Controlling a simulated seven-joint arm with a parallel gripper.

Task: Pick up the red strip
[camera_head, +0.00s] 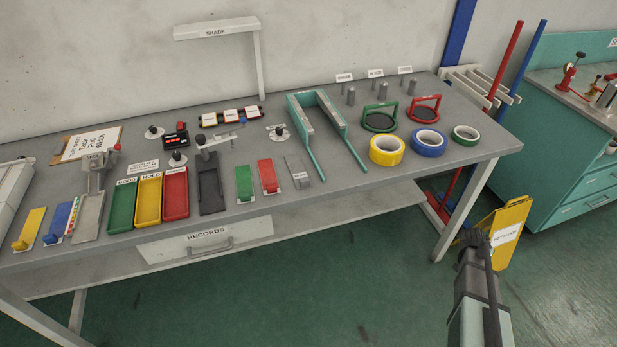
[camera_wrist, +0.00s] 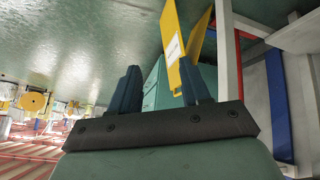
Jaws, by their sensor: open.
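A red strip (camera_head: 267,175) lies on the grey workbench (camera_head: 330,204), near its front edge and right of the middle of the tools. It lies between a green strip (camera_head: 244,183) and a grey strip (camera_head: 297,170). My gripper (camera_head: 475,238) is off the bench at the lower right in the head view, far from the red strip, over the floor. In the wrist view my gripper (camera_wrist: 162,90) shows two dark fingers standing apart with nothing held between them. I cannot make out the red strip in the wrist view.
Green, yellow and red trays (camera_head: 148,200) lie left of the strips. A teal U-shaped frame (camera_head: 345,135) and tape rolls (camera_head: 387,150) stand to the right. A yellow floor sign (camera_head: 508,232) stands near my gripper, by a teal cabinet (camera_head: 570,165). Floor before the bench is clear.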

